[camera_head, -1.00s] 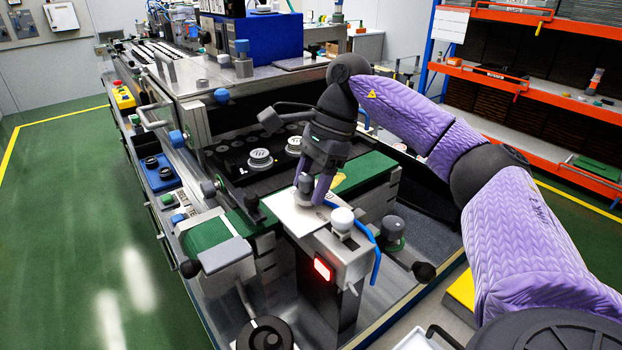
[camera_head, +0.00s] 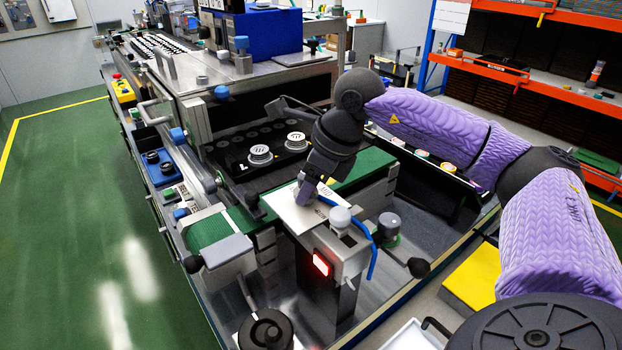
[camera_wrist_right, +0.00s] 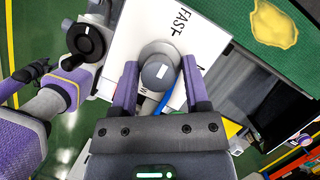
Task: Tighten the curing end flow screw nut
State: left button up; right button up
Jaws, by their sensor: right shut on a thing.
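A round grey knob (camera_wrist_right: 158,74) with a white mark, which I take for the flow screw nut, sits at the edge of a white plate (camera_wrist_right: 133,38) lettered "FAST". My right gripper (camera_wrist_right: 160,88) has one purple finger on each side of the knob and is shut on it. In the head view my right gripper (camera_head: 306,194) points down at the white plate (camera_head: 287,212) and hides most of the knob.
A pale-topped post (camera_head: 341,217) and a dark knob (camera_head: 388,225) stand close to the gripper. A blue hose (camera_head: 374,258) and a lit red button (camera_head: 321,263) are below. The green belt (camera_head: 208,231) runs behind, with white speaker parts (camera_head: 260,153) beyond it.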

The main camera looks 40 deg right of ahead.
jog(key=m+h, duration=0.1)
jog(key=m, duration=0.2)
jog(key=m+h, duration=0.1)
jog(key=m, duration=0.2)
jog(key=shift+a+r+m+t, duration=0.1)
jog(key=shift+a+m+t, duration=0.1)
jog(key=shift+m+t, duration=0.2)
jog(key=shift+h, duration=0.3)
jog(key=o, duration=1.3)
jog(key=p+v, duration=0.2)
jog(key=v, duration=0.8)
